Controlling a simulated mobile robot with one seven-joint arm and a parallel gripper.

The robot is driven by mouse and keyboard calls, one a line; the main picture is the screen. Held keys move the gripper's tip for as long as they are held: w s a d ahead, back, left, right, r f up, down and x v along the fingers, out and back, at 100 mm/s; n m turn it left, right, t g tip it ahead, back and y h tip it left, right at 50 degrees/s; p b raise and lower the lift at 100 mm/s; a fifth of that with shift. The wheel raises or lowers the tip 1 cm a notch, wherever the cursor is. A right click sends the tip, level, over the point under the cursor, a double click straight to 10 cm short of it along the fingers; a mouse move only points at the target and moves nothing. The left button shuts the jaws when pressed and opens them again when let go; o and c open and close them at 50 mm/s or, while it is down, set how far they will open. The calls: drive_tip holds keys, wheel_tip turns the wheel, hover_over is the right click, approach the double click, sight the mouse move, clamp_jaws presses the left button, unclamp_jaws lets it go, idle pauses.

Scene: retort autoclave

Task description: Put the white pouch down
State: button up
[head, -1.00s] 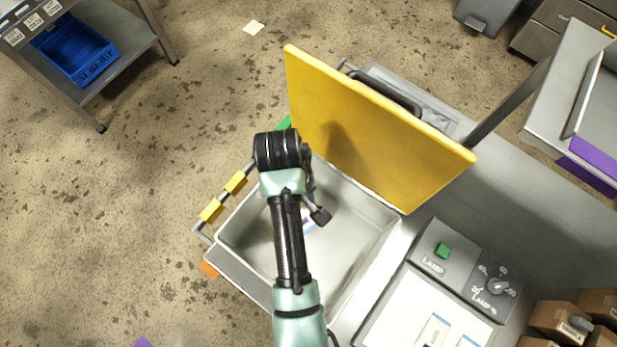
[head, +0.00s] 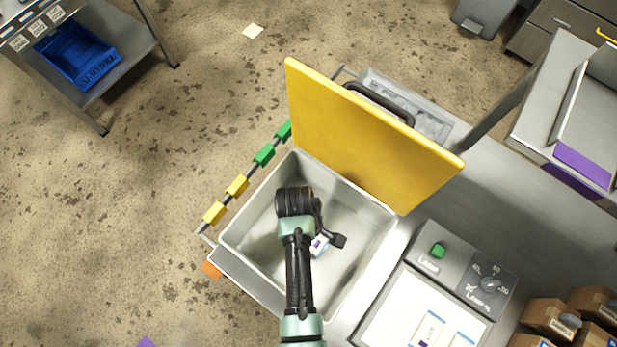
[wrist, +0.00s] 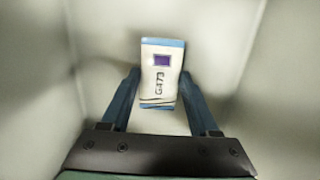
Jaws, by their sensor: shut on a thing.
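The white pouch (wrist: 160,75) has blue bands, a purple square and printing that looks like G473. In the wrist view it sits between the two fingers of my gripper (wrist: 160,88), which is shut on it. In the head view part of the pouch (head: 319,246) shows beside my gripper (head: 322,240), inside the open grey basin (head: 262,205). My arm hides the rest of it. Pale basin walls surround the gripper in the wrist view. I cannot tell whether the pouch touches the basin floor.
The yellow lid (head: 365,135) stands open behind the basin. A lamp control box (head: 462,275) and a lit panel (head: 400,310) holding pouches are to the right. Brown boxes (head: 550,318) stand at lower right. A blue crate (head: 78,58) is on a shelf at upper left.

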drive_tip(key=shift+f, duration=0.55)
drive_tip(key=shift+f, duration=0.2)
drive_tip(key=o, duration=1.4)
drive_tip(key=shift+c, duration=0.2)
drive_tip(key=shift+r, duration=0.1)
wheel_tip(320, 180, up, 12)
drive_tip(key=w+a, duration=0.1)
drive_tip(key=shift+a+r, duration=0.1)
